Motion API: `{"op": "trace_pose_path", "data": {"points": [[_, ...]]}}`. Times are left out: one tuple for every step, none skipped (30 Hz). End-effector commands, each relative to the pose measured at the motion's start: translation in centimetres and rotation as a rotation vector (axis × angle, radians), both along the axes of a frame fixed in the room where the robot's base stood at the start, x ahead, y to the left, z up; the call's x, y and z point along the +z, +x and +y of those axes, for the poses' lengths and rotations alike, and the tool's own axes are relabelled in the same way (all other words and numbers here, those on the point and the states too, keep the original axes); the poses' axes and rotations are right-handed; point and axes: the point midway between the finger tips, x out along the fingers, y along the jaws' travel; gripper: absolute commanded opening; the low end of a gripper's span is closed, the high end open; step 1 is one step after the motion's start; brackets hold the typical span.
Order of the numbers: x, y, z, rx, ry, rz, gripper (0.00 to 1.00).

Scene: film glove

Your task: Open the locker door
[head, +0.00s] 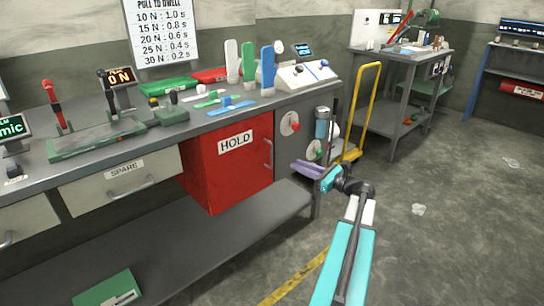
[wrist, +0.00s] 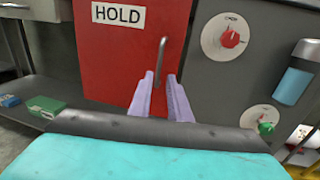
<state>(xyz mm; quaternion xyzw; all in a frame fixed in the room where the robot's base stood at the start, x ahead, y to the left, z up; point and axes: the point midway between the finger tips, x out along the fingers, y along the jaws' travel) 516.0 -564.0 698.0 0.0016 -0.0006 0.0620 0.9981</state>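The locker is a red box marked HOLD, hung under the workbench; its red door (head: 238,180) looks shut. A grey vertical bar handle (head: 268,154) is at the door's right side. In the wrist view the door (wrist: 120,60) fills the upper middle, and the handle (wrist: 162,58) stands straight beyond my fingers. My gripper (head: 296,168) has pale purple fingers and is to the right of the handle in the head view, apart from it. In the wrist view my gripper (wrist: 160,76) is open, with a gap between the fingertips and nothing held; the handle's lower end shows in that gap.
Right of the door is a grey panel with a red knob (head: 290,123), also in the wrist view (wrist: 230,39). A blue-grey bottle (head: 322,125) and a yellow-handled cart (head: 366,105) stand close by. A lower shelf (head: 220,240) runs below the locker. The floor at right is open.

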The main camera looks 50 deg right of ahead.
Motion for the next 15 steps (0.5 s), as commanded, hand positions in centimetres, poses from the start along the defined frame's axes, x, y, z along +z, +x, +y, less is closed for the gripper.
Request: {"op": "trace_pose_path", "data": {"points": [[0.0,0.1,0.0,0.000,0.000,0.000,0.17],[0.0,0.1,0.0,0.001,0.000,0.001,0.17],[0.0,0.2,0.0,0.001,0.000,0.001,0.17],[-0.1,0.3,0.1,0.001,-0.001,0.001,0.17],[-0.1,0.4,0.1,0.001,-0.001,0.001,0.17],[-0.1,0.6,0.1,0.002,-0.001,0.001,0.17],[-0.1,0.8,0.1,0.002,-0.001,0.001,0.17],[-0.1,1.0,0.1,0.002,-0.001,0.001,0.17],[-0.1,1.3,0.2,0.002,-0.001,0.001,0.17],[-0.1,1.6,0.2,0.003,-0.001,0.001,0.17],[-0.1,2.0,0.3,0.003,-0.001,0.001,0.17],[-0.2,2.5,0.3,0.003,-0.001,0.001,0.17],[-0.2,2.8,0.4,0.003,-0.001,0.001,0.17],[-0.2,3.2,0.4,0.003,-0.001,0.001,0.17],[-0.2,3.7,0.5,0.004,-0.001,0.001,0.17]]}}
